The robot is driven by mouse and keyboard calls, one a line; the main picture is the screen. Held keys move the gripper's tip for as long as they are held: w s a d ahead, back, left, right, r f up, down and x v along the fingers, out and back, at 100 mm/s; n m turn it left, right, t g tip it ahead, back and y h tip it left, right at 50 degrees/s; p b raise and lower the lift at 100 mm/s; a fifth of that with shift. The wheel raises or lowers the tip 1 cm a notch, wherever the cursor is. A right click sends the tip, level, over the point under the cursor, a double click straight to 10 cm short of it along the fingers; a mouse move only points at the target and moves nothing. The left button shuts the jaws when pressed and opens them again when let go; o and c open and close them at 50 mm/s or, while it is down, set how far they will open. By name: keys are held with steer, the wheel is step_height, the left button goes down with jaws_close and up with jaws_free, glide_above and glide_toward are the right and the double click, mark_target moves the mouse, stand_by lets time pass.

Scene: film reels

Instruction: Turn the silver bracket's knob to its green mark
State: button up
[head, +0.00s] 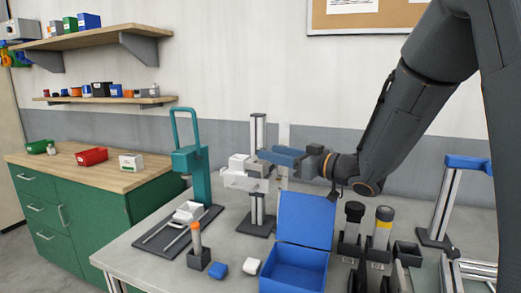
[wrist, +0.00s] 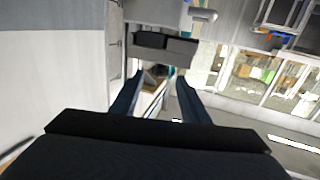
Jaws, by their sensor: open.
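An upright silver post with a dark base (head: 257,190) stands on the grey workbench, carrying a whitish bracket body (head: 242,179). I take this as the silver bracket. My gripper (head: 268,160) is beside the body at its right, level with its upper part, fingers pointing left. In the wrist view my gripper (wrist: 157,88) has its two dark fingers spread, with a gap between them. A light grey piece with a short stub (wrist: 203,15) and a dark block (wrist: 163,48) lie beyond the fingertips. I cannot make out the knob or green mark, or whether the fingers touch anything.
An open blue box (head: 292,268) stands below my gripper. A teal press (head: 195,165) is left of the bracket. Dark holders with bottles (head: 382,232) stand at right, near a second silver post with a blue top (head: 466,162). The green cabinet (head: 70,200) is at far left.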

steer(key=shift+p+x, duration=0.45)
steer(key=shift+x, duration=2.25)
jaws_close()
